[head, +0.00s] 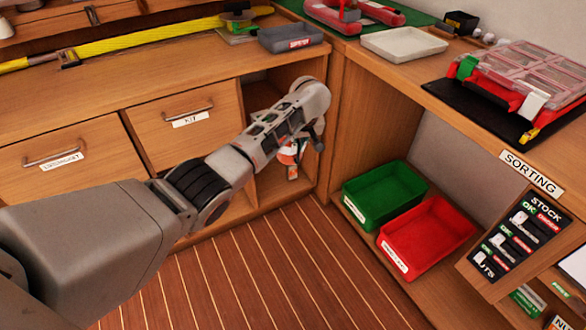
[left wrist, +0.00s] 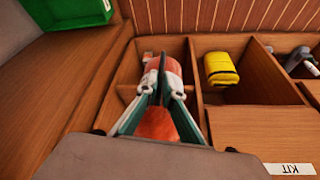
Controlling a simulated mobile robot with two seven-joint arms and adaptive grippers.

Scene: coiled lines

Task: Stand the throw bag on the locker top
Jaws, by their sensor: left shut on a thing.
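The throw bag, orange and white (head: 288,153), shows low in the open compartment at the corner in the head view, partly hidden by my gripper. In the left wrist view the orange-and-white bag (left wrist: 173,68) lies between and beyond my fingers, inside a wooden compartment. My left gripper (left wrist: 163,75) reaches into that compartment and is shut on the bag. In the head view, my left gripper (head: 302,143) hides much of the compartment opening. The wooden locker top (head: 130,82) runs above the drawers at the left. My right gripper is not in view.
A grey tray (head: 290,37) and a yellow pole (head: 150,40) lie on the locker top; its front strip is clear. A yellow roll (left wrist: 221,70) sits in the neighbouring compartment. Green (head: 384,192) and red (head: 428,234) bins stand under the right bench.

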